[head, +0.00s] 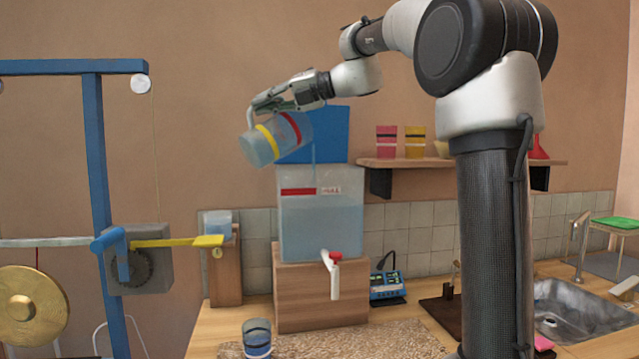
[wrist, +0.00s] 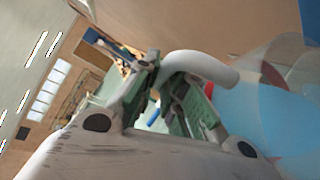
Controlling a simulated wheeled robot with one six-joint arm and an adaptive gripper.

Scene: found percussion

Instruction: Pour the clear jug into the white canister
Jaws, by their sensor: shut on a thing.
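The clear jug (head: 258,147), with a yellow and a red band and pale blue liquid, is steeply tilted in the air. My gripper (head: 264,103) is shut on its white handle (wrist: 205,66). The jug also shows at the right of the wrist view (wrist: 265,118). A thin pale stream falls from the jug's right end toward the canister. The white canister (head: 320,228) is translucent, with a red mark, a label and a red-handled tap. It stands below and right of the jug, holding pale blue liquid. A blue panel (head: 327,135) rises behind its top.
The canister stands on a wooden block (head: 320,297). A banded cup (head: 257,338) is in front on a speckled mat. A blue frame with a yellow lever (head: 180,242) and a gong (head: 32,306) is at left. A shelf (head: 428,163) with cups is at right, beyond my arm.

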